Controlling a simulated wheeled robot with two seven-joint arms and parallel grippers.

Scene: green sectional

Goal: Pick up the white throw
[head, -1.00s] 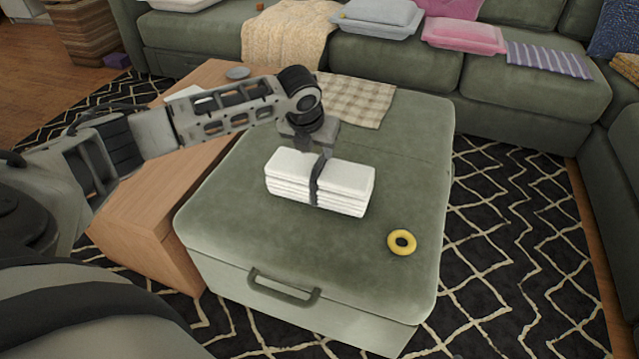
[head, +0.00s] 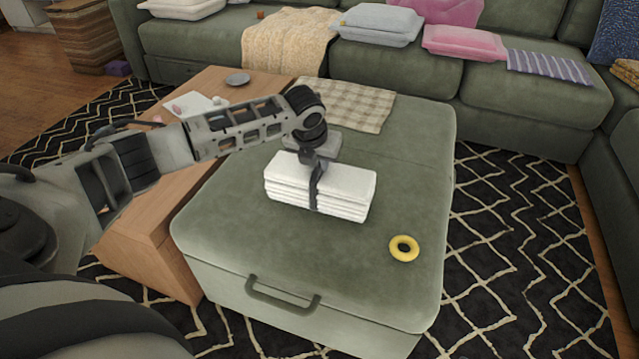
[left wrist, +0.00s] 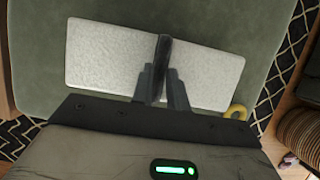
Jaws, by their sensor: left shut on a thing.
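The white throw (head: 343,187) is a folded, layered stack on the green ottoman (head: 240,221), with a dark strap around its middle. My left gripper (head: 317,172) is above the middle of the throw, its fingers at the strap. In the left wrist view the throw (left wrist: 100,62) spreads to both sides of the fingers (left wrist: 162,85), which are close together on the dark strap. My left gripper is shut on the throw at this strap. The throw appears to rest on the ottoman; any small gap below it cannot be told. My right gripper is not in view.
A yellow ring (head: 404,248) lies on the ottoman in front of the throw, to its right. A checked cloth (head: 350,104) lies at its back edge. A wooden table (head: 150,215) stands along the left. The green sofa (head: 400,72) is behind.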

